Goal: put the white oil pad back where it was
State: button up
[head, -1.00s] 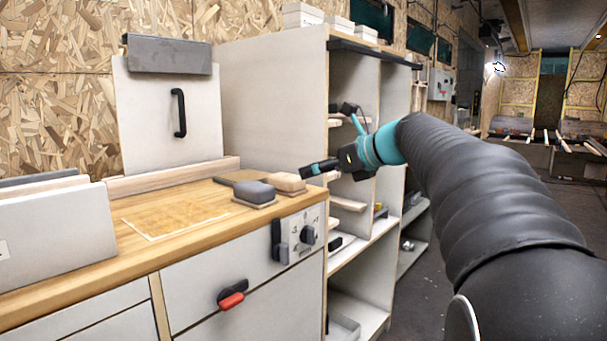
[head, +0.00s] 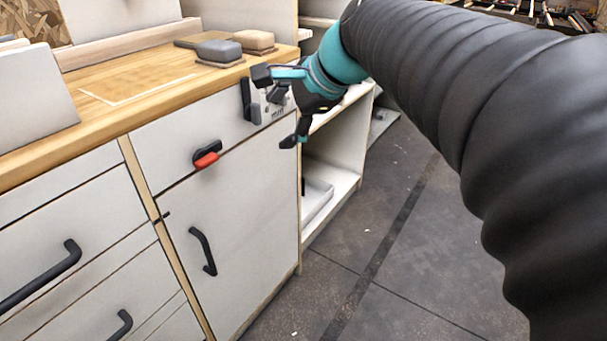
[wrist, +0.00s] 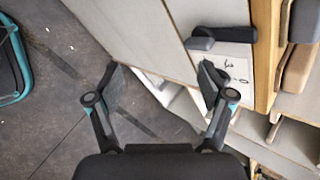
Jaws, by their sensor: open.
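I cannot make out a white oil pad for certain in either view. A dark grey pad (head: 218,50) and a tan pad (head: 253,40) rest side by side on the wooden worktop, near its right end. They also show at the right edge of the wrist view, the grey one (wrist: 306,20) above the tan one (wrist: 298,70). My gripper (head: 297,140) is below worktop height, beside the cabinet's front right corner, pointing downward. In the wrist view my gripper (wrist: 163,83) is open, with nothing between its fingers.
A thin pale outlined rectangle (head: 135,90) marks a bare part of the worktop. A red-and-black latch (head: 206,155) and a black handle (head: 203,250) stick out from the cabinet front. A whitish tray (head: 317,200) lies in the low open shelf.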

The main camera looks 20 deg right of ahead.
jog(key=s+f+n+g+h, duration=0.1)
jog(key=s+f+n+h, duration=0.3)
jog(key=s+f+n, duration=1.2)
jog(key=shift+s+d+g, duration=0.4)
jog(key=shift+s+d, duration=0.05)
jog(key=shift+s, duration=0.1)
jog(key=shift+f, duration=0.1)
